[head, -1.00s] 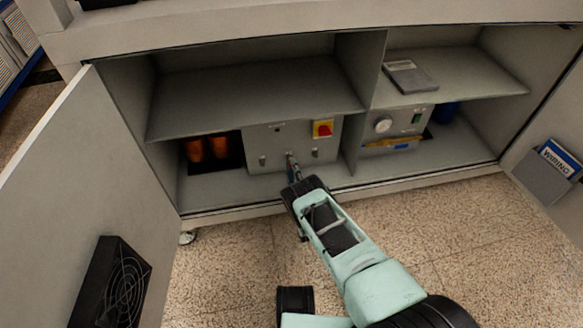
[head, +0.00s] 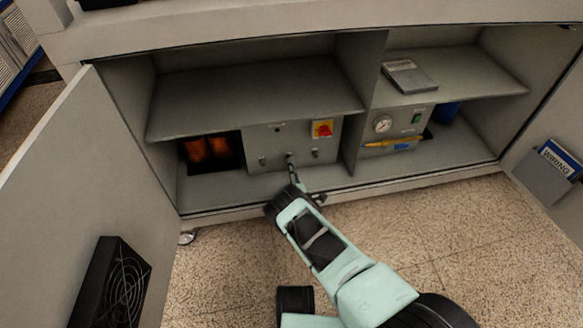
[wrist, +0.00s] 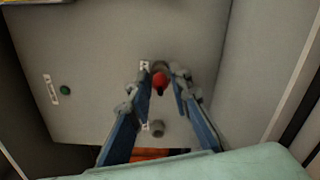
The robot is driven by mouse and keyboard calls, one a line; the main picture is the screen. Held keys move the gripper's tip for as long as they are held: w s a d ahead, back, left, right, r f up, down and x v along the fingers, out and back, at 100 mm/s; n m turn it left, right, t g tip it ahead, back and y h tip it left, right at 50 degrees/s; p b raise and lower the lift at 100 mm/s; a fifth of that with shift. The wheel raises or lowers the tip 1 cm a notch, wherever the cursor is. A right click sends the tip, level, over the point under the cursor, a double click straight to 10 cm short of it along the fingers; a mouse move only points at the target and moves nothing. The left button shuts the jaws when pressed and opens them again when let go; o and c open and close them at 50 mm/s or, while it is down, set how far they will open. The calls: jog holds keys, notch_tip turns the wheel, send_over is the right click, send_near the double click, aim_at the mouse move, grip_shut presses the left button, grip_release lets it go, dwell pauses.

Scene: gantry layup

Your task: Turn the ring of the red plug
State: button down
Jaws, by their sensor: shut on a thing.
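The red plug (wrist: 159,82) sits in the grey panel, in the middle of the wrist view, with a dark grey collar around its far end. My gripper (wrist: 163,71) has one finger on each side of it and is shut on its ring. The exact contact at the fingertips is blurred. In the head view my gripper (head: 291,162) reaches the lower middle of the panel box (head: 257,150) inside the cabinet, and it hides the plug there.
A grey connector (wrist: 156,128) is close to the plug. A shelf (head: 250,95) hangs above, and an open door (head: 85,190) stands left.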

jog(key=shift+d+n, duration=0.15)
jog(key=shift+n, duration=0.15)
dwell(0.4)
jog(key=c, duration=1.7)
grip_release()
jog(key=shift+c, duration=0.2)
jog(key=shift+s, duration=0.1)
jog(key=v, duration=1.1)
jog(key=shift+s, duration=0.4)
